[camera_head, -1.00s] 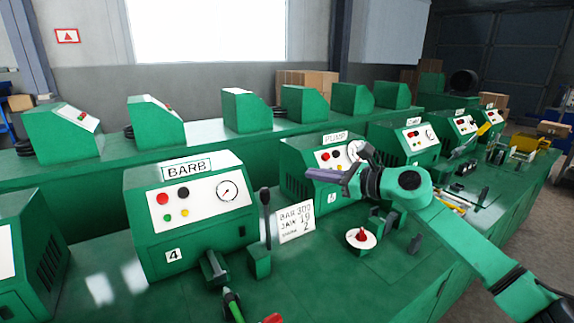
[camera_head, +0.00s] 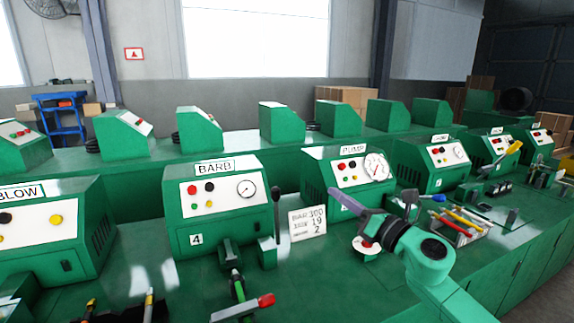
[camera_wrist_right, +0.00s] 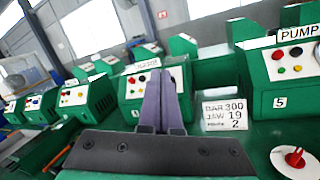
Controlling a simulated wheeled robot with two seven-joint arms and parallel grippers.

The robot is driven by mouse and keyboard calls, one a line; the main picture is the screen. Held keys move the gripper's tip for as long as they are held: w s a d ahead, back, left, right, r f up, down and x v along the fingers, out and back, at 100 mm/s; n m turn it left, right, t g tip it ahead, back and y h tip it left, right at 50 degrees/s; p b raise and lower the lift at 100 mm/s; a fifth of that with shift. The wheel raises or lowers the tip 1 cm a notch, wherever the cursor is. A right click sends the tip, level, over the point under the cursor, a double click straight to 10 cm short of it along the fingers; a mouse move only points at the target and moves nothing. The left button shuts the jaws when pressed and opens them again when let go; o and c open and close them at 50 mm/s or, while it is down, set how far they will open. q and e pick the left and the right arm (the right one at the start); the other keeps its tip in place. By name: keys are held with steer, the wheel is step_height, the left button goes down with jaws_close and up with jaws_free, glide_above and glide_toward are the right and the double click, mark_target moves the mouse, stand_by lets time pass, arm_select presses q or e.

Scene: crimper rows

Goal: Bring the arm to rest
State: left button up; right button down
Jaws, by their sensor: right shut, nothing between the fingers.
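My right arm comes in from the lower right of the head view. Its gripper (camera_head: 347,203) is shut and empty, with purple fingers pointing up and left in front of the PUMP machine (camera_head: 318,165). The fingers also show in the right wrist view (camera_wrist_right: 160,100), pressed together with nothing between them. That knob shows whole in the right wrist view (camera_wrist_right: 295,158). My left gripper is not in view.
The BARB machine (camera_head: 218,228) stands left of the gripper, with a white BAR 300 card (camera_head: 307,223) beside it. A red-ended tool (camera_head: 244,308) lies in front. A tray of coloured tools (camera_head: 458,228) lies to the right. Bare bench top (camera_head: 310,280) shows below the gripper.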

steer(key=s+d+f+m+g+h, duration=0.1)
steer(key=s+d+f+m+h, duration=0.3)
steer(key=f+m, duration=0.5)
steer(key=s+d+f+m+g+h, duration=0.2)
steer(key=s+d+f+m+h, duration=0.15)
steer(key=f+m, duration=0.55)
steer(key=s+d+f+m+g+h, duration=0.1)
steer(key=s+d+f+m+h, duration=0.3)
steer(key=m, duration=0.8)
steer(key=s+f+m+g, duration=0.4)
steer(key=s+f, duration=0.3)
steer(key=s, duration=0.3)
steer(key=s+f+m+g, duration=0.35)
steer(key=s+f, duration=0.25)
steer(key=s, duration=0.4)
step_height(320, 180, down, 24)
steer(key=s+g, duration=0.2)
steer(key=s, duration=0.1)
steer(key=s+d+f+g, duration=0.1)
steer(key=s+d+f, duration=0.1)
steer(key=s+f, duration=1.2)
steer(key=shift+s+d+n, duration=0.4)
steer(key=shift+s+n, duration=0.05)
steer(key=shift+s, duration=0.5)
